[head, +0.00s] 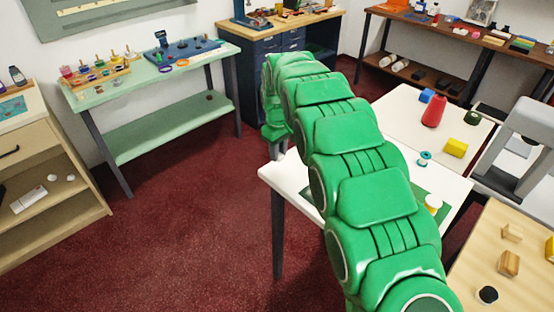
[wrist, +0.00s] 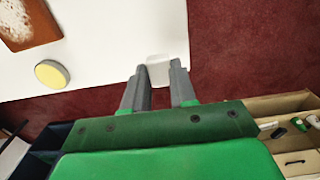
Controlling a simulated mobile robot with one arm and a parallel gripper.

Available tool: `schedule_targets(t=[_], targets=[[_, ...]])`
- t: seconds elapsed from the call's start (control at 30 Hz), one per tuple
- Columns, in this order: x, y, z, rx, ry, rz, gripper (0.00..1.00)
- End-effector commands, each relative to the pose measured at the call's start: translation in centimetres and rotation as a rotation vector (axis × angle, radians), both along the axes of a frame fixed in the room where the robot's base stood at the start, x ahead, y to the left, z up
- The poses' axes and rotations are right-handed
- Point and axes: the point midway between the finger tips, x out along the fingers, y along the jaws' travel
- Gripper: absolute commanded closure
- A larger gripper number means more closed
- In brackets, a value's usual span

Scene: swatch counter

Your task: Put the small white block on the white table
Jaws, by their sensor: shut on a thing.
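My gripper (wrist: 160,72) is shut on the small white block (wrist: 158,70) in the wrist view. The block shows between the grey fingertips, at the edge of the white table (wrist: 110,45). I cannot tell whether it touches the tabletop. In the head view, a bare corner of the white table (head: 285,180) shows left of my green arm. My arm hides much of the tabletop there, and I cannot make out the block in that view.
A yellow-topped round thing (wrist: 52,74) and a brown-and-white piece (wrist: 28,22) lie on the table. Red carpet (head: 190,220) is clear at left.

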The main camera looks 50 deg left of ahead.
Motion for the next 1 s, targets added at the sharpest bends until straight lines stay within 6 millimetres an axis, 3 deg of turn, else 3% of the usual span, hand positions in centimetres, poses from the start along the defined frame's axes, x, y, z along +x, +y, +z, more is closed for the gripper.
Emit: schedule_targets(t=[0.33, 0.67, 1.0], targets=[[1.1, 1.6, -2.4, 0.001, 0.0, 0.0, 1.0], [1.4, 2.2, -3.1, 0.002, -0.001, -0.001, 1.0], [1.4, 2.1, -6.1, 0.0, -0.001, 0.0, 1.0]])
